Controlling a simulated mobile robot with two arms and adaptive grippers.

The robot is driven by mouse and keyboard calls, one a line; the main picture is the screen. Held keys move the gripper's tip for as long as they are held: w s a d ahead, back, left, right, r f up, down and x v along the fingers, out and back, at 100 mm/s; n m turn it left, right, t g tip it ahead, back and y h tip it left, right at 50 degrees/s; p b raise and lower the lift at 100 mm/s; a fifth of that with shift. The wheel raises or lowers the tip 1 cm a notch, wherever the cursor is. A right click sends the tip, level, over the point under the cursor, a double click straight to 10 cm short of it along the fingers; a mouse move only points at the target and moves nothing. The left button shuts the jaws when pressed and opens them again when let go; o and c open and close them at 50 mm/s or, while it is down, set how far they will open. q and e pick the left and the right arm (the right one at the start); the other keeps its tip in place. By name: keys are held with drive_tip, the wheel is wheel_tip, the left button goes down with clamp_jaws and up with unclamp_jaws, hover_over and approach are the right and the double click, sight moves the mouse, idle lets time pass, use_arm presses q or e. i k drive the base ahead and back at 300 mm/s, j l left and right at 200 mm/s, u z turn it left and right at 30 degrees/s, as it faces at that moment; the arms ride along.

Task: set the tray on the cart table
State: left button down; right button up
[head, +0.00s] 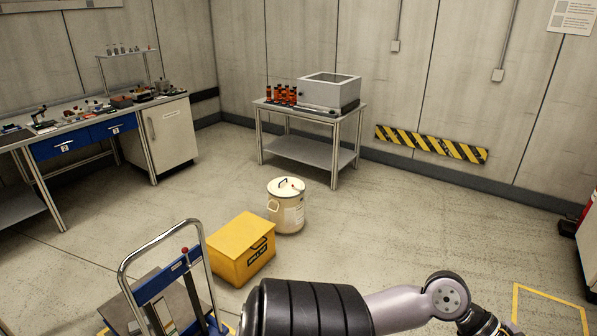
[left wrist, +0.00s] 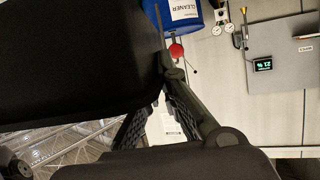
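A cart (head: 148,290) with a blue frame, bent metal handle and red knob stands at the lower left in the head view. Its grey table top (head: 122,312) is partly hidden by the frame and cut off by the picture edge. I cannot make out a tray in either view. My left gripper (left wrist: 165,84) shows in the left wrist view. Its two fingers slant together and seem to meet at the tips, partly covered by a large dark shape I cannot identify. I see no held thing between them.
A yellow box (head: 236,263) and a cream bucket (head: 286,216) stand beyond the cart. A metal table (head: 322,158) bears orange bottles and a grey box. A workbench (head: 83,126) stands left. The wrist view shows a blue drum (left wrist: 196,14) and red knob (left wrist: 176,51). Centre-right floor is clear.

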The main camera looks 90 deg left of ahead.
sight(145, 278)
drive_tip(key=j+u, duration=0.1)
drive_tip(key=u, duration=0.4)
drive_tip(key=k+j+u, duration=0.1)
drive_tip(key=u, duration=0.4)
drive_tip(key=j+u, duration=0.2)
drive_tip(key=u, duration=0.3)
drive_tip(key=j+u, duration=0.15)
drive_tip(key=u, duration=0.3)
